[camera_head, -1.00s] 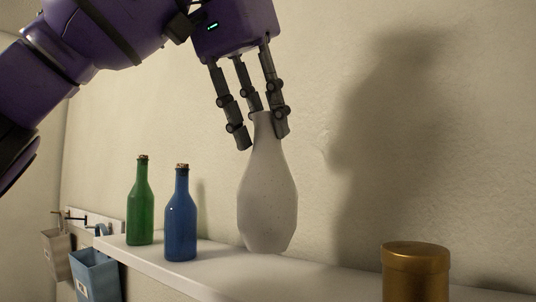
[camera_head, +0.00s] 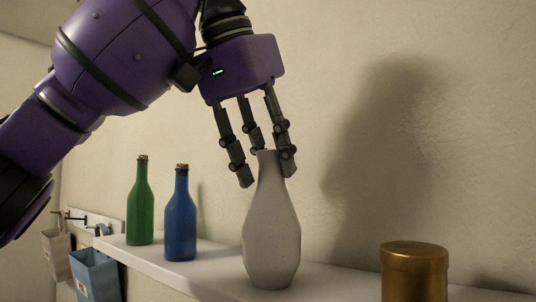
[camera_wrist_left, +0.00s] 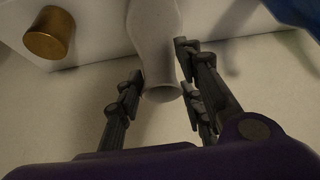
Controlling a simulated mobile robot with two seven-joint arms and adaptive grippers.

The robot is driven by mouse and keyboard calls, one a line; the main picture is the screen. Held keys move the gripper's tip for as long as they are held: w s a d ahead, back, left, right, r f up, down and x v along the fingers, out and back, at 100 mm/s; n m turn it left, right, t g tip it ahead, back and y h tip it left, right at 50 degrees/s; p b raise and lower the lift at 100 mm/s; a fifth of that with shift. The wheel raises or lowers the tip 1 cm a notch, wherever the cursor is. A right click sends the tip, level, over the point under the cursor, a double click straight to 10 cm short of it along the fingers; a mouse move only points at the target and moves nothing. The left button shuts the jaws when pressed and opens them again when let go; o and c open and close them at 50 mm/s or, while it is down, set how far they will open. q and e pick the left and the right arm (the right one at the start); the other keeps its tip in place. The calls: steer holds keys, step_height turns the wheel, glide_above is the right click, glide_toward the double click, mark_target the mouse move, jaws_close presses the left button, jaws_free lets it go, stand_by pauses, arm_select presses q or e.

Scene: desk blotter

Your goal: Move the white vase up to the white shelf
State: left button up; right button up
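The white vase (camera_head: 271,235) is upright over the white shelf (camera_head: 335,284), its base at or just above the top; I cannot tell which. My right gripper is in neither view.
A blue bottle (camera_head: 180,220) and a green bottle (camera_head: 140,208) stand on the shelf left of the vase. A gold canister (camera_head: 414,272) stands to its right. Hanging containers (camera_head: 95,272) are at the lower left. The wall is close behind.

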arm_select(q)
steer(key=shift+o, duration=0.9)
steer(key=shift+w, duration=0.1)
steer(key=shift+r, duration=0.15)
steer(key=v, duration=1.2)
